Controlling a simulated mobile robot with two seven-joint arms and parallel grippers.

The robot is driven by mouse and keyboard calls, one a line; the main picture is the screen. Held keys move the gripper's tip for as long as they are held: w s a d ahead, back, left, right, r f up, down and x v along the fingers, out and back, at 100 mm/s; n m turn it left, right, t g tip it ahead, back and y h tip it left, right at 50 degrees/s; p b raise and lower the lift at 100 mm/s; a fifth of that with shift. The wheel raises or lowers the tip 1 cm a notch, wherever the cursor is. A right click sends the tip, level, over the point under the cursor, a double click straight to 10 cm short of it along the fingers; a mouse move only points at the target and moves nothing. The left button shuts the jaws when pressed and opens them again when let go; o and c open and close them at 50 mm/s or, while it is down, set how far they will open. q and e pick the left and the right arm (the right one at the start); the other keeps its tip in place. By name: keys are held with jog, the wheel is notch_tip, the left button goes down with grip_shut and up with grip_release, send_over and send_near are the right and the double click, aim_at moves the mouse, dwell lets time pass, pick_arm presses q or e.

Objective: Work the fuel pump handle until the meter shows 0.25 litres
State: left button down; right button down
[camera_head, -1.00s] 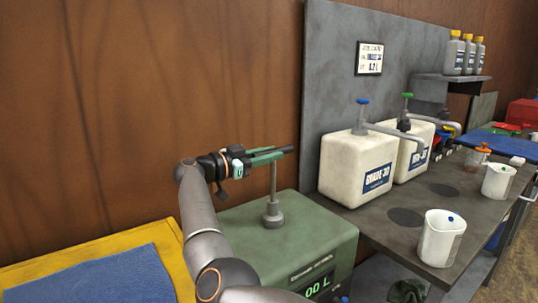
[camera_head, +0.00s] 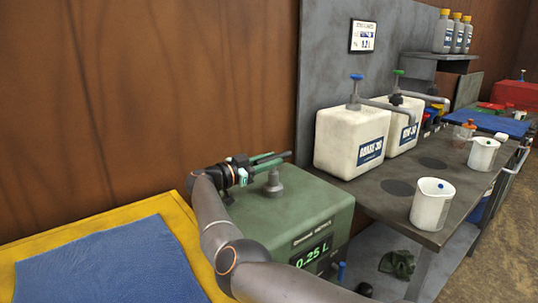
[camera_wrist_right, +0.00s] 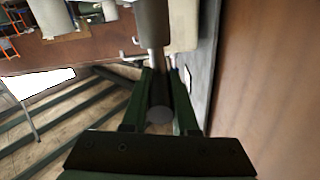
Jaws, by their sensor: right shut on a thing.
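The green fuel pump box (camera_head: 318,212) stands at the middle bottom of the head view. Its meter (camera_head: 312,256) on the front reads 0.25 L in green digits. A grey post (camera_head: 273,184) on its top carries the pump handle (camera_head: 288,154), which sits low, close above the box. My right gripper (camera_head: 266,161) is shut on the handle, with its green fingers along either side of it. In the right wrist view the fingers (camera_wrist_right: 160,98) flank the dark round handle (camera_wrist_right: 160,115). My left gripper is not in view.
Two white canisters (camera_head: 347,143) with pump tops stand on the grey bench right of the pump. A white jug (camera_head: 432,204) stands near the bench's front. A blue mat (camera_head: 105,268) on a yellow surface (camera_head: 38,249) lies left of the pump. A brown wall rises behind.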

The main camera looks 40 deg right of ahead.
jog(key=shift+a+f, duration=0.1)
jog(key=shift+f, duration=0.25)
jog(key=c, duration=0.7)
grip_release()
jog(key=shift+r, duration=0.1)
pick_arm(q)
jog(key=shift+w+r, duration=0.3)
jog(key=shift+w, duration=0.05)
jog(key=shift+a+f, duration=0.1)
pick_arm(e)
jog(key=shift+a, duration=0.3)
jog(key=a, duration=0.6)
jog(key=shift+w+a, duration=0.4)
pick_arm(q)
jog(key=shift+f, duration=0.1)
